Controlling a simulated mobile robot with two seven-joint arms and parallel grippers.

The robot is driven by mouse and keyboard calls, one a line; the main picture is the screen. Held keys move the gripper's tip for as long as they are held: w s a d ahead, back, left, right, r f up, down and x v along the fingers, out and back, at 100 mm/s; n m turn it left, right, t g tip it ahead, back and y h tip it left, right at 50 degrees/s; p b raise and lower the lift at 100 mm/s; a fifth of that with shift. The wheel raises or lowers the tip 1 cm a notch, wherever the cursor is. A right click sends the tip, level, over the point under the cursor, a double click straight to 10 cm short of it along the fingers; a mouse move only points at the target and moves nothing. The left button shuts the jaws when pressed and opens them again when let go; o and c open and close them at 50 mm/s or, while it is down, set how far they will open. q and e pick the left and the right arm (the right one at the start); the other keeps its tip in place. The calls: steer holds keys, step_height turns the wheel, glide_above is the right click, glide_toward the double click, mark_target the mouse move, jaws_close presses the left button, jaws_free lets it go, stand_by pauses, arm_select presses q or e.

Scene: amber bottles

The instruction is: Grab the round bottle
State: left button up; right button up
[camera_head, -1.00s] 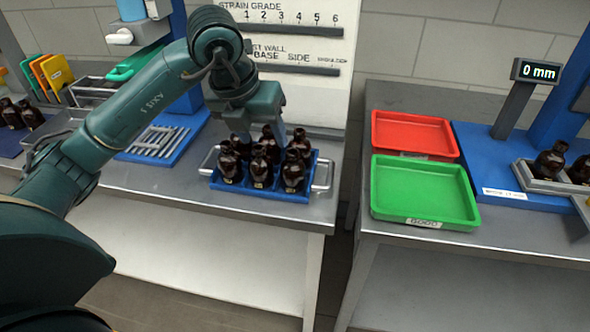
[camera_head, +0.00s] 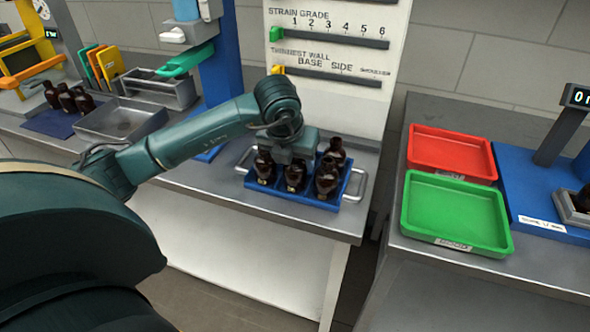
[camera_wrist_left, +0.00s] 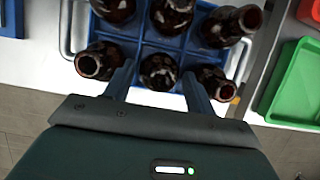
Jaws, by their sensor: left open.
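Several dark amber bottles stand upright in a blue divided crate (camera_head: 351,190) with metal side handles; I cannot tell which one is the round bottle. In the head view, a front left bottle (camera_head: 264,170), a front middle bottle (camera_head: 294,177) and a front right bottle (camera_head: 326,182) show. My left gripper (camera_head: 292,158) is low over the crate, its fingertips hidden. In the left wrist view, its open fingers (camera_wrist_left: 159,88) point down on either side of the near middle bottle (camera_wrist_left: 158,72). My right gripper is not in view.
A red tray (camera_head: 450,152) and a green tray (camera_head: 455,212) lie on the right table, across a gap. A grey bin (camera_head: 122,121) and more bottles (camera_head: 70,98) are at the left. A strain-grade panel (camera_head: 335,98) stands behind the crate.

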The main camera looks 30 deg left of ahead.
arm_select(q)
steer(key=shift+x, duration=0.9)
steer(key=shift+r, duration=0.1)
steer(key=shift+c, duration=0.2)
steer(key=c, duration=0.6)
